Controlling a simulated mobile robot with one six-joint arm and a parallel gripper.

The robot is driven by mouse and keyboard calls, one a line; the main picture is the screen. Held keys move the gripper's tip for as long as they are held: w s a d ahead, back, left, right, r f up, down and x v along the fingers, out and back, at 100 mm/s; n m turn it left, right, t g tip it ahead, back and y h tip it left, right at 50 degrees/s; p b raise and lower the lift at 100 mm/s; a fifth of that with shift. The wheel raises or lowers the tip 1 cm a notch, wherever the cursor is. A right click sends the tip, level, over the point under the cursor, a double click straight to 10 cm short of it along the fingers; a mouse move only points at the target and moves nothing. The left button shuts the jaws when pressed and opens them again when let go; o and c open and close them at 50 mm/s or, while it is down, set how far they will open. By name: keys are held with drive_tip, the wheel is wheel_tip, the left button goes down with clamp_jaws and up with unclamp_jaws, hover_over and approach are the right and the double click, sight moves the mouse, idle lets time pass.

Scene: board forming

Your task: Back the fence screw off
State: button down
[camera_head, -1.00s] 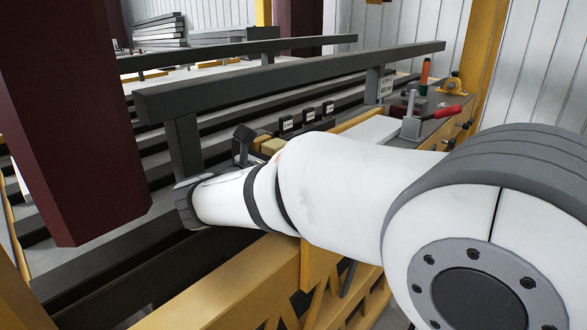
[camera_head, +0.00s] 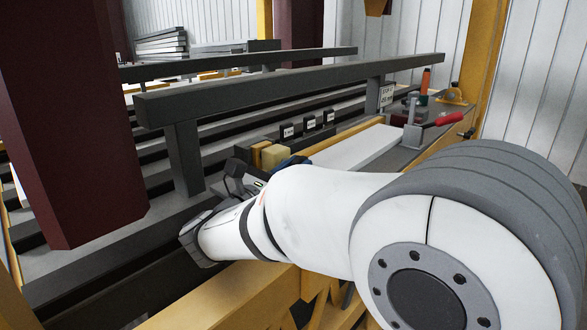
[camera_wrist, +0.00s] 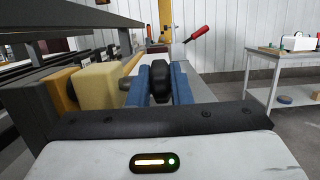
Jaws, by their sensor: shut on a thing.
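The fence screw's black knob (camera_wrist: 160,82) stands between the blue jaws of my gripper (camera_wrist: 160,92) in the wrist view. The jaws are shut on it, one on each side. A short grey rod (camera_wrist: 130,66) shows just left of and behind the knob, beside a pale yellow block (camera_wrist: 101,86). In the head view the blue jaw tips (camera_head: 291,162) show just above my arm, near the pale yellow block (camera_head: 275,156). The knob is hidden there by my wrist and arm.
A long grey beam (camera_head: 300,78) on posts runs behind my arm. A white board (camera_head: 355,147) lies beyond the gripper, with a red-handled clamp (camera_head: 413,130) at its far end. Small black labelled blocks (camera_head: 309,123) stand behind. A side table (camera_wrist: 290,75) is at right.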

drive_tip(key=c, duration=1.3)
unclamp_jaws()
drive_tip(key=shift+w+a, duration=0.1)
drive_tip(key=shift+v, duration=3.9)
